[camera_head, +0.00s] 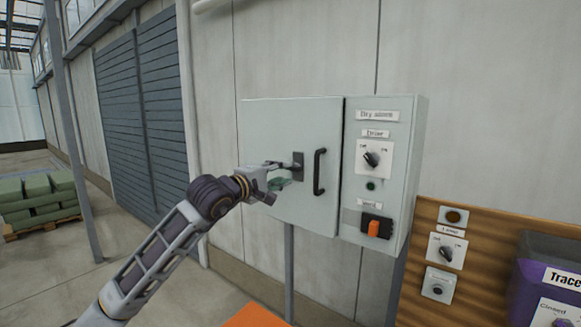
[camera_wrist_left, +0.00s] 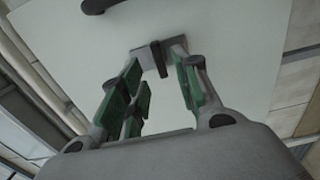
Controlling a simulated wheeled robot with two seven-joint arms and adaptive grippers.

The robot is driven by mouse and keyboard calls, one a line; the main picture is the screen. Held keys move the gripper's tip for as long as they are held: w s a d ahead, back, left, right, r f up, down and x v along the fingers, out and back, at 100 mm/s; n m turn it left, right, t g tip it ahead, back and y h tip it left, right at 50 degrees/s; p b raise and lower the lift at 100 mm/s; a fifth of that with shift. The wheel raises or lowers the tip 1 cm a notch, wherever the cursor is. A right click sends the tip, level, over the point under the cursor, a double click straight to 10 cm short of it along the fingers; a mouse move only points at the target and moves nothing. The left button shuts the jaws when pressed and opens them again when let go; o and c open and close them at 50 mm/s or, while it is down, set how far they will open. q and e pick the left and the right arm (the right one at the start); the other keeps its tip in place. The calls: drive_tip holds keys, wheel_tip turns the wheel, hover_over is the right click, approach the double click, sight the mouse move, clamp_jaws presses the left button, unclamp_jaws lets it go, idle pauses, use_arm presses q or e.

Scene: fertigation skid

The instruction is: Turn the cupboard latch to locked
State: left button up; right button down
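The latch (camera_head: 298,160) is a dark plate with a lever on the pale grey cupboard door (camera_head: 265,125), left of the door's black bar handle (camera_head: 320,171). In the left wrist view the latch's black lever (camera_wrist_left: 158,58) stands out from a grey plate, between the fingertips. My left gripper (camera_head: 284,174) reaches the latch from the left. Its green-padded fingers (camera_wrist_left: 157,62) are apart, with a gap on either side of the lever. I cannot tell whether a fingertip touches the plate. The door looks shut. My right gripper is not in view.
Right of the door is a panel with a black rotary knob (camera_head: 371,159) and an orange switch (camera_head: 373,229). A wooden board (camera_head: 414,290) with controls and a purple container (camera_head: 540,260) stand at the lower right. Green sacks (camera_head: 38,195) lie at the far left.

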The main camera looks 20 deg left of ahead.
sight(292, 169)
use_arm(q)
drive_tip(key=shift+p+x, duration=0.9)
drive_tip(key=shift+x, duration=1.75)
clamp_jaws()
